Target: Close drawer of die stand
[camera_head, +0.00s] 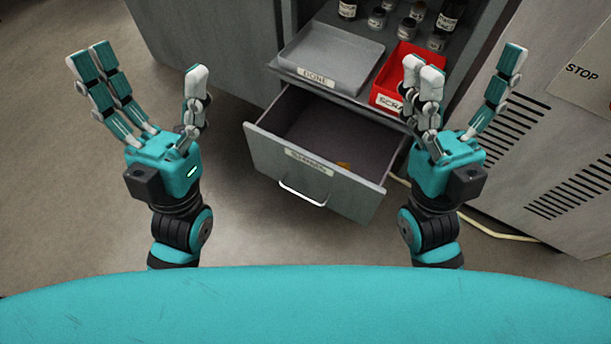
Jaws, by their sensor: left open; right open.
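A grey drawer (322,176) stands pulled out of the die stand (340,87), with a label and a silver bar handle (302,193) on its front. My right gripper (463,80) is open and empty in front of the stand's right side. Its fingers overlap the red bin and the drawer's right edge in the picture; I cannot tell the gap.
On the stand are a grey tray (330,59) labelled DONE, a red bin (390,84) labelled SCRAP and several dark bottles (408,26). A grey vented machine (560,150) with a STOP sign stands at right. A yellow cable (487,232) lies on the floor. Floor is clear front left.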

